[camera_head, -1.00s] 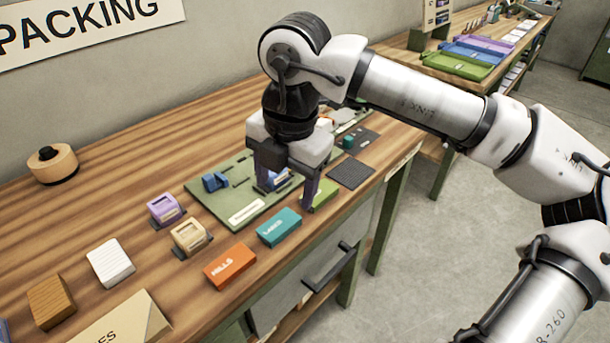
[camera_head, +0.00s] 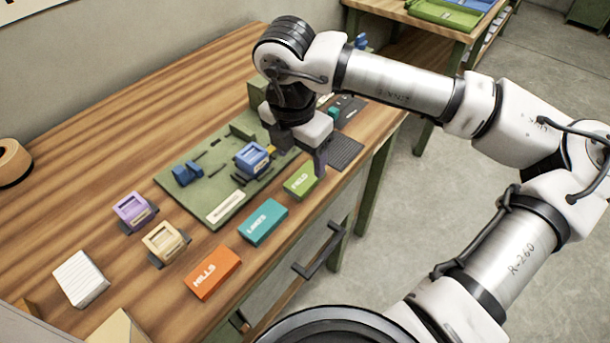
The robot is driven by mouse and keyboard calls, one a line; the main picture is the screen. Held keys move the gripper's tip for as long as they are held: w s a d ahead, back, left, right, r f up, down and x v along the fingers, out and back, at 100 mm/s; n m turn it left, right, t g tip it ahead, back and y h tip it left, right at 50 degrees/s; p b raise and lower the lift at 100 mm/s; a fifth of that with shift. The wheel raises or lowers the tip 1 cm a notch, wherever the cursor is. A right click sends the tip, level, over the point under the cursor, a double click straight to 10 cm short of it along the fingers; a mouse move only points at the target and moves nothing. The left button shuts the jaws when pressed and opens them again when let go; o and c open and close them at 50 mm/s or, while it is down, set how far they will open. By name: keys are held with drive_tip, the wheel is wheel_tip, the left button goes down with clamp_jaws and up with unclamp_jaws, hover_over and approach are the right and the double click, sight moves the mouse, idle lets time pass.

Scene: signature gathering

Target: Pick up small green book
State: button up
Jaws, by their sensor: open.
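The small green book (camera_head: 301,181), marked "FIELD", lies flat on the wooden table near its front edge, at the right end of a row of small books. My gripper (camera_head: 293,160) is just behind and above it, pointing down. One finger shows at the book's far right corner; the other is mostly hidden behind the blue device and the gripper body. The jaws are open, and I see nothing held. I cannot tell whether the finger touches the book.
A teal "LAKES" book (camera_head: 263,222) and an orange "HILLS" book (camera_head: 213,272) lie left of the green book. A green board (camera_head: 225,206) with a blue device (camera_head: 252,158) is behind. A dark mat (camera_head: 345,152) lies to the right. Purple and cream holders stand further left.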

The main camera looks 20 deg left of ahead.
sight(305, 177)
drive_tip(key=shift+w+d+f+p, duration=0.15)
drive_tip(key=shift+f+p, duration=0.2)
drive_tip(key=shift+f, duration=0.6)
drive_tip(key=shift+w+f+p, duration=0.1)
drive_tip(key=shift+f+p, duration=0.2)
drive_tip(key=shift+f, duration=0.7)
drive_tip(key=shift+w+d+f+p, duration=0.15)
drive_tip(key=shift+f+p, duration=0.2)
drive_tip(key=shift+f, duration=0.6)
drive_tip(key=c, duration=1.1)
